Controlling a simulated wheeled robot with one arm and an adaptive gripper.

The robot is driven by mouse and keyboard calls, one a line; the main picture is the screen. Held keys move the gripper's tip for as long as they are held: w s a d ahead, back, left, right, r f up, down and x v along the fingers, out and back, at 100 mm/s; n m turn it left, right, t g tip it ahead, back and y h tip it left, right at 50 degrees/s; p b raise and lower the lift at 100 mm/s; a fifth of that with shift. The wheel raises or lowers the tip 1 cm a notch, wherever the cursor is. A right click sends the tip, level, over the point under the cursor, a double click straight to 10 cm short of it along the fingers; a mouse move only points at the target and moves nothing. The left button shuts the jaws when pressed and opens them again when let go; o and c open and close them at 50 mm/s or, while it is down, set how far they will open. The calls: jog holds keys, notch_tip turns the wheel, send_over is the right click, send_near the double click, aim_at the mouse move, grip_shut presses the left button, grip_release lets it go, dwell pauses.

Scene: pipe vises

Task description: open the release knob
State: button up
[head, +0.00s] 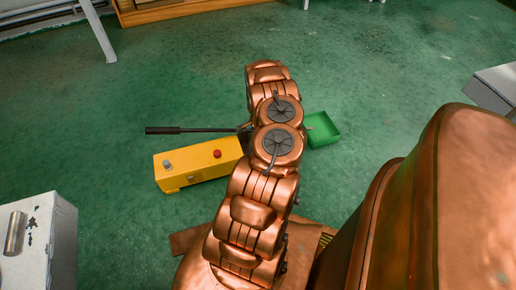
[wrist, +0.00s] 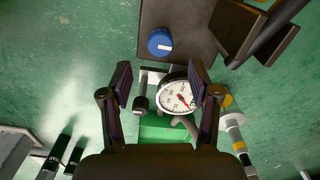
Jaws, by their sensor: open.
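In the wrist view, my gripper (wrist: 160,78) is open and empty, its two dark fingers spread apart. A round blue knob (wrist: 160,41) with a white mark sits on a dark grey plate (wrist: 192,22) just beyond the fingertips. A small dark knob on a metal stem (wrist: 141,103) shows between the fingers, beside a white dial gauge (wrist: 176,96) with a red needle. I cannot tell which knob is the release knob. In the head view, my arm covers my gripper and most of the device with the long black lever (head: 185,130).
A yellow box (head: 200,164) with a red button stands left of my arm, and a green tray (head: 322,130) right of it. A white cabinet (head: 40,235) with a metal cylinder is at lower left.

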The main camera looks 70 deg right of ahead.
jog(key=shift+f+b, duration=1)
jog(key=shift+f, duration=2.4)
jog(key=c, duration=1.1)
